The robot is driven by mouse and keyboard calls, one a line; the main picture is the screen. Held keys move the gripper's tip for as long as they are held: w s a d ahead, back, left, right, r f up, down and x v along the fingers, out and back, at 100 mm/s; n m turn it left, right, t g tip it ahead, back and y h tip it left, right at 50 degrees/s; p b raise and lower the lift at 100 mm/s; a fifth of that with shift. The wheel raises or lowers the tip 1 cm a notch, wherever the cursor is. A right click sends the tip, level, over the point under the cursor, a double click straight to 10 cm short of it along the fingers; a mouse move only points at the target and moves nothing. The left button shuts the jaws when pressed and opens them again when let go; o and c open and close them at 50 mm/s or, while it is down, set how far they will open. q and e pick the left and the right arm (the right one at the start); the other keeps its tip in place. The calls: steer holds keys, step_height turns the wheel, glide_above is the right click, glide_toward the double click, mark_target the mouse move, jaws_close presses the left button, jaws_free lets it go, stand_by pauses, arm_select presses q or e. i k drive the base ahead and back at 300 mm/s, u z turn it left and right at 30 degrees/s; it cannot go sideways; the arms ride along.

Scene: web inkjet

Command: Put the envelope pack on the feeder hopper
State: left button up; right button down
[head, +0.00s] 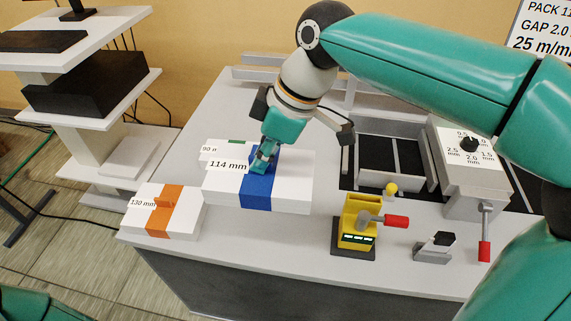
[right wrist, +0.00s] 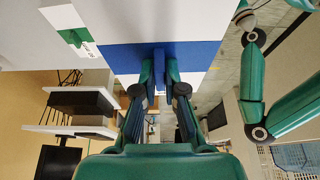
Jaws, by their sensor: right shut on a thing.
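The envelope pack marked 114 mm (head: 296,190) is white with a blue band. My right gripper (head: 262,163) comes down on its top from above and is shut on the blue band's raised tab, largely hidden by the fingers. In the right wrist view the blue band (right wrist: 190,55) fills the space ahead of the fingers (right wrist: 159,70). I cannot tell whether the pack is lifted or rests on the table. The feeder hopper appears to be the grey-walled bay with dark slots (head: 376,157), right of the pack. My left gripper is out of view.
A 130 mm pack with an orange band (head: 150,222) lies to the left, and a 90 mm pack with a green band (head: 211,151) behind. A yellow device with a red-handled lever (head: 357,225), a small grey switch (head: 434,247) and a dial box (head: 469,165) stand right.

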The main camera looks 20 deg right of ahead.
mark_target(384, 166)
steer(key=k, duration=1.5)
